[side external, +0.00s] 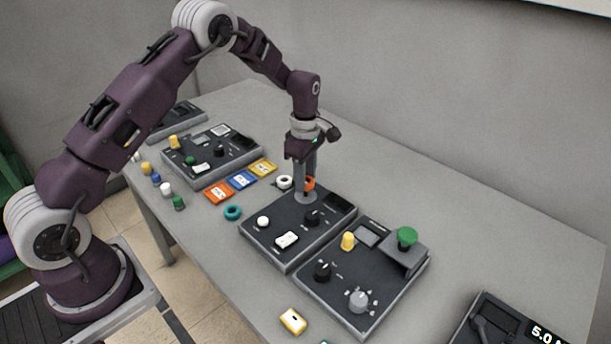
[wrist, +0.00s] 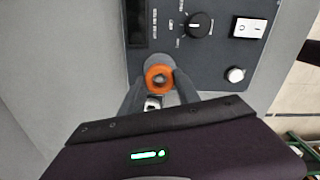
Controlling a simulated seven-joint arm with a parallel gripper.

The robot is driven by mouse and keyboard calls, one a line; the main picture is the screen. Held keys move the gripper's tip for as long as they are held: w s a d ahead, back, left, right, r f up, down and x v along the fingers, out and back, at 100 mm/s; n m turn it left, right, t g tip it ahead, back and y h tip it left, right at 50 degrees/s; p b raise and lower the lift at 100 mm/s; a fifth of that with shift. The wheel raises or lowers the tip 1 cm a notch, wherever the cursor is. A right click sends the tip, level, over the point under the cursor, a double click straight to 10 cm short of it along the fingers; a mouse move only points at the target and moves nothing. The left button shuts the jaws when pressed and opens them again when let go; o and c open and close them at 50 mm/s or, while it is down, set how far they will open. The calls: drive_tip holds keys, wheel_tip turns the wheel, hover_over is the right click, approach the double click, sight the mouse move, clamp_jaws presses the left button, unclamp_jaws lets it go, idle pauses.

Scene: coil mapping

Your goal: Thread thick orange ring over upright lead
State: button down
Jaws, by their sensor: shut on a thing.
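My gripper (side external: 305,190) points straight down over the back of a dark control panel (side external: 268,238). It is shut on the thick orange ring (wrist: 158,77), held between the two fingertips. In the side view the orange ring (side external: 309,183) is partly hidden by a finger. Below the fingertips a round light grey base (side external: 305,199) sits on the panel, and it also shows beside the ring in the wrist view (wrist: 156,60). The upright lead is not clearly visible. A grey spot shows in the ring's hole, and I cannot tell whether the lead is inside it.
A white ring (side external: 285,182) lies behind the panel, close to my fingers. A teal ring (side external: 232,213) lies left of the panel. The panel carries a black knob (side external: 312,218) and a white rocker switch (side external: 287,240). Another panel (side external: 365,275) stands at right. Table beyond the gripper is clear.

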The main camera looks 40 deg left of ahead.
drive_tip(key=shift+f, duration=0.5)
idle(0.8)
drive_tip(key=shift+c, duration=1.6)
unclamp_jaws()
drive_tip(key=shift+r, duration=0.1)
